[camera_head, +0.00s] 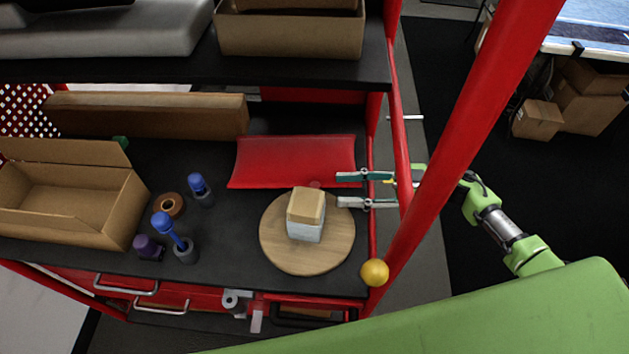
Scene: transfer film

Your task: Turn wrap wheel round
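The wrap wheel seems to be the round wooden disc (335,254) lying flat on the black worktop. A small block-shaped package (306,215) stands on its middle, tan on top and pale below. My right gripper (340,189) reaches in from the right, past the red frame post. Its two fingers are spread apart, with nothing seen between them. The fingertips are at the disc's upper right edge, the lower one close to or over the rim. I cannot tell whether it touches. My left gripper is out of view.
A red sloped panel (295,160) stands behind the disc. Red posts (455,140) cross near my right arm. A yellow ball (375,272) is at the front right corner. Blue-topped tools (201,188), a tape roll (169,205) and an open carton (70,205) stand left.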

